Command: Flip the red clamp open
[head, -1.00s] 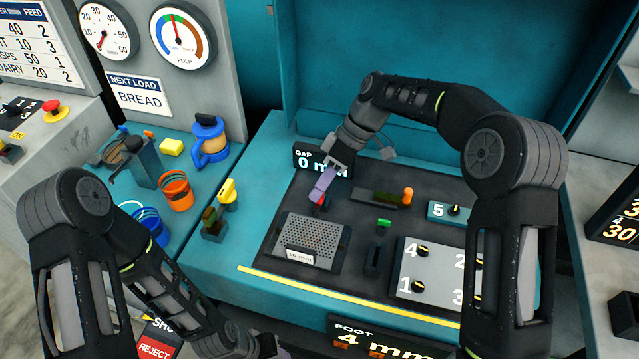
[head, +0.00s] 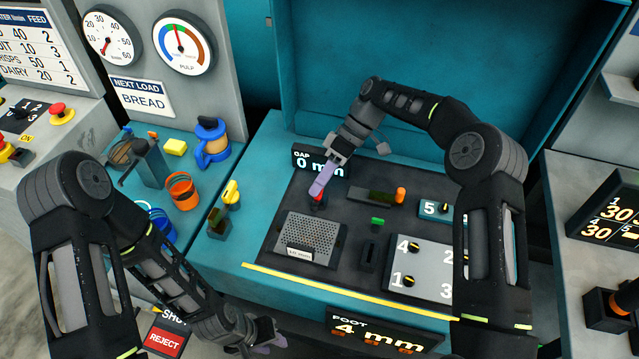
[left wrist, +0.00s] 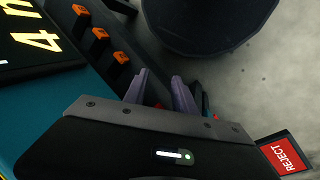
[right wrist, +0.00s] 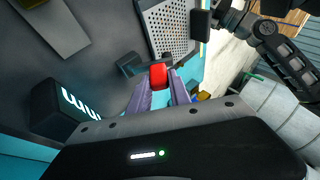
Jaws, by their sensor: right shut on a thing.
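My left gripper (head: 274,345) is low in front of the machine, away from the clamp. In the left wrist view its fingers (left wrist: 163,85) stand apart with nothing between them.
The perforated plate (head: 308,240) lies just in front of the clamp. The gap display (head: 320,163) stands close behind it. A lever with an orange tip (head: 400,195) and a green-topped switch (head: 377,222) are to the right.

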